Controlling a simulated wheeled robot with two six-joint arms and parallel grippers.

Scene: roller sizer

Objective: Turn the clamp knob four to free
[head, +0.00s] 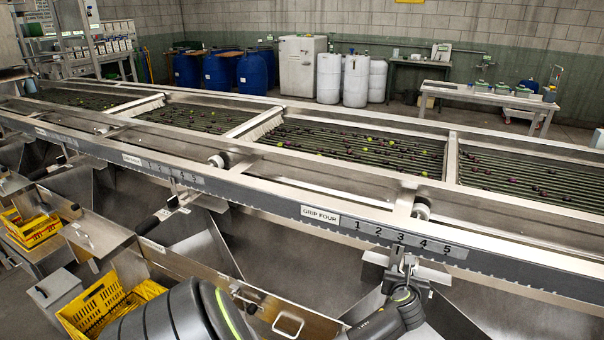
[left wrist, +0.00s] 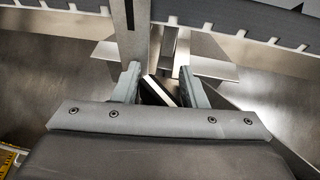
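My left gripper (head: 404,262) is at the front rail below the sign "GRIP FOUR" (head: 320,215) and the numbered scale plate (head: 405,239). In the left wrist view the two grey fingers (left wrist: 160,82) stand apart. Between them is a dark piece with a white stripe, which looks like the clamp knob (left wrist: 161,91). It lies slanted across the gap, close to the right finger; I cannot tell whether it touches. A metal bracket (left wrist: 200,65) is just beyond the fingertips. In the head view my gripper hides the knob. My right gripper is out of view.
The long toothed rail (head: 540,273) runs above the gripper. A black handle (head: 148,225) belongs to the station at left. Steel chutes and yellow crates (head: 100,305) lie below. Rollers with small fruit (head: 350,145) run behind the rail.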

